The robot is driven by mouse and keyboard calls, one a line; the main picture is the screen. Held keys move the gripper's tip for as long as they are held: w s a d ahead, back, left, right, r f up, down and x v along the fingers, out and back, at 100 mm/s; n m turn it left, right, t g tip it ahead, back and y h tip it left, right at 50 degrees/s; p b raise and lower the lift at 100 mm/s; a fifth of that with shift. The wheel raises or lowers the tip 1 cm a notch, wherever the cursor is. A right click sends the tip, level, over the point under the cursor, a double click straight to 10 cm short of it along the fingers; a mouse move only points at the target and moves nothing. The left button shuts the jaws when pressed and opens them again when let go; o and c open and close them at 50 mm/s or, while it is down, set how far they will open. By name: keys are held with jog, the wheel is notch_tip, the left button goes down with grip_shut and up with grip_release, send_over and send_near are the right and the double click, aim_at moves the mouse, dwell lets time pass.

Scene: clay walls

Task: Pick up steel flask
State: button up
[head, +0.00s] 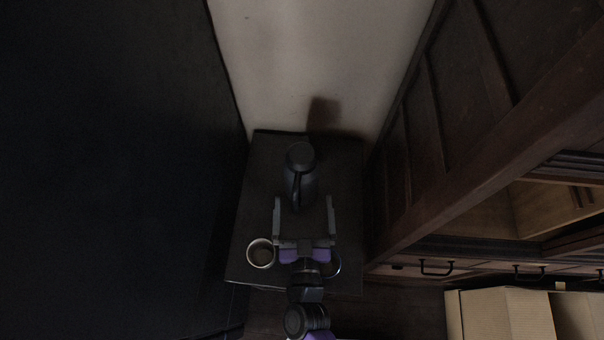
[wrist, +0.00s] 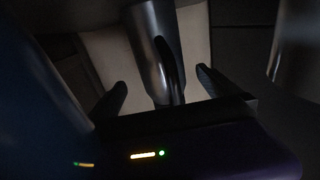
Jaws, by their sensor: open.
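The steel flask (head: 301,172) is a dark grey vessel with a round lid and a side handle. It stands on a small dark table (head: 345,165) near the back wall. My gripper (head: 304,203) is open, its two fingers spread, with the flask's near end and handle at or just beyond the fingertips. In the wrist view the flask (wrist: 157,50) shows as a shiny dark cylinder between the two fingers (wrist: 162,85), its handle facing me. Neither finger visibly touches it. The lower part of the flask is hidden in the wrist view.
A light-rimmed cup (head: 261,253) stands at the table's front left, beside my wrist. A curved metallic rim (head: 337,268) shows partly hidden right of my wrist. A dark panel rises on the left, and a wooden cabinet (head: 440,220) on the right. A cardboard box (head: 500,313) is at lower right.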

aim_at(302, 189)
jog(key=shift+w+a+r+p, duration=0.1)
jog(key=shift+w+a+p, duration=0.05)
jog(key=shift+w, duration=1)
jog(key=shift+w+a+r+p, duration=0.1)
jog(key=shift+w+p, duration=0.05)
jog(key=shift+w, duration=0.95)
jog(key=shift+w+a+r+p, duration=0.1)
jog(key=shift+w+a+p, duration=0.05)
jog(key=shift+w, duration=1)
jog(key=c, duration=2)
jog(key=shift+w+r, duration=0.1)
jog(key=shift+r, duration=0.15)
jog(key=shift+c, duration=0.2)
